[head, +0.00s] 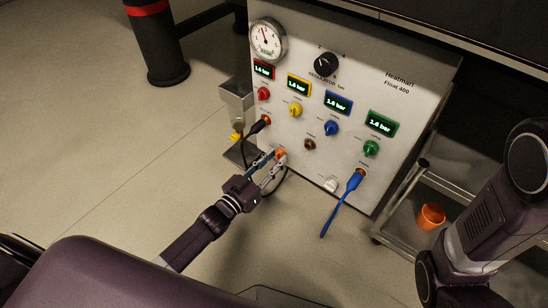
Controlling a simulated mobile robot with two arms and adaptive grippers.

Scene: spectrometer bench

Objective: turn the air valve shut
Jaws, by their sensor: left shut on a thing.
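The white gas panel (315,105) stands ahead of me, with knobs, displays and ports on its front. My left gripper (278,158) reaches up to the lower left part of the panel. It is shut on a small orange part (281,153) there, mostly hidden between the fingers. I cannot read its label, nor tell for sure whether it is the air valve or which way it is turned. My right arm (490,225) shows at the right edge, but its gripper is out of view.
Red (263,93), yellow (295,110), blue (331,128) and green (371,148) knobs sit under lit displays. A black plug (258,126) is left of my gripper; a blue plug (355,181) hangs right. A cart with an orange cup (430,217) stands at right.

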